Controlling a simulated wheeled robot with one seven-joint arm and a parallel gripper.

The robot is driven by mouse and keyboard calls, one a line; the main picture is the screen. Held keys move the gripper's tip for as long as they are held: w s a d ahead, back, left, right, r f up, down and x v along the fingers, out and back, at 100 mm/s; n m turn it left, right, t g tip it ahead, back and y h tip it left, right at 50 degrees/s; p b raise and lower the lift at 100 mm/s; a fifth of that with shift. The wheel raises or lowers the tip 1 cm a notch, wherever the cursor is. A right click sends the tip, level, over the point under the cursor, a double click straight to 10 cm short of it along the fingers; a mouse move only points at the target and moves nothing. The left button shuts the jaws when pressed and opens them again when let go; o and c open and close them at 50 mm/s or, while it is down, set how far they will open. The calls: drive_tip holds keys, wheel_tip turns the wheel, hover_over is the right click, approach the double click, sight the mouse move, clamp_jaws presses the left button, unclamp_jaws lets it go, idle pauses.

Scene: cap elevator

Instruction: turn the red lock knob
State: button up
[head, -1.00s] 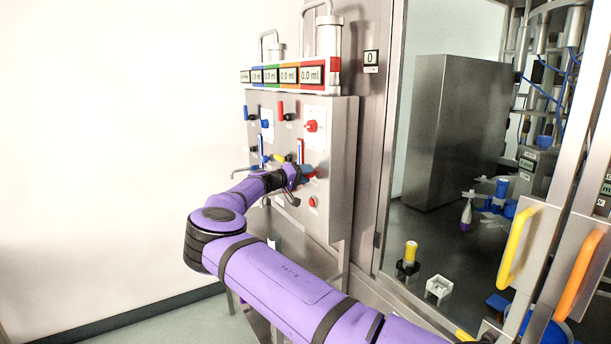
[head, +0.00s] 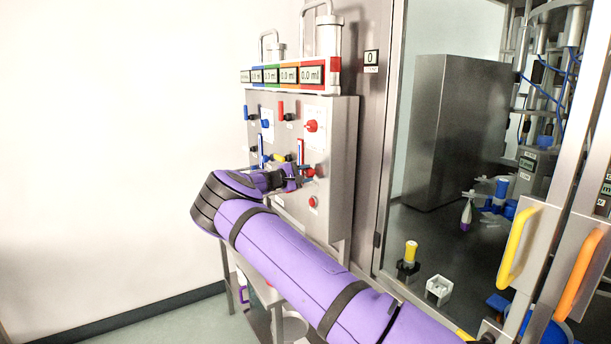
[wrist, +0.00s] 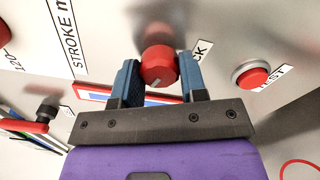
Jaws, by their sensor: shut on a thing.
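The red lock knob (wrist: 158,68) sits on the metal panel, with a label ending in "CK" beside it in the wrist view. My gripper (wrist: 160,80) has one blue finger on each side of the knob and is shut on it. In the head view my gripper (head: 297,172) is at the lower middle of the panel (head: 341,150), and the red knob (head: 309,172) shows just to its right.
A red round button (wrist: 252,76) marked with a label ending in "EST" is right of the knob in the wrist view. A red-handled lever (wrist: 28,124) is at lower left. Other knobs and levers, including a red knob (head: 312,126), are above on the panel.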

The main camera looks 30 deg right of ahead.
drive_tip(key=n, duration=0.5)
drive_tip(key=shift+f+n, duration=0.1)
drive_tip(key=shift+n, duration=0.3)
idle(0.4)
drive_tip(key=o, duration=0.9)
drive_tip(key=shift+a, duration=0.1)
drive_tip(key=a, duration=1)
drive_tip(key=shift+s+a, duration=0.15)
drive_tip(key=shift+a, duration=0.2)
